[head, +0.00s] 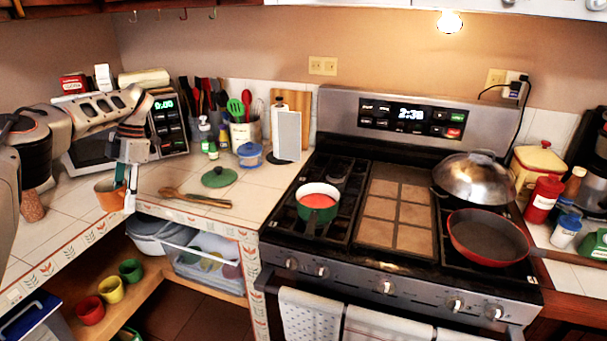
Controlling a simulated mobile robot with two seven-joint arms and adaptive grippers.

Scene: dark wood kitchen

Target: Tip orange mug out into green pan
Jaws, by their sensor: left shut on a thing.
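The orange mug (107,197) is at the left, by the front edge of the tiled counter. My left gripper (124,190) points down and is shut on the mug at its right side. The mug looks about upright; I cannot tell whether it touches the counter, and its inside is hidden. The green pan (319,214), small and deep with a whitish inner rim and orange-red contents, stands on the left burners of the stove. The gripper and mug are well to the left of the pan. My right gripper does not show.
A green lid (219,177) and wooden spoons (194,197) lie on the counter between mug and stove. A blue-lidded container (250,155) and a utensil crock (245,134) stand behind. A red pan (488,238) and a domed-lid wok (474,178) occupy the right burners.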

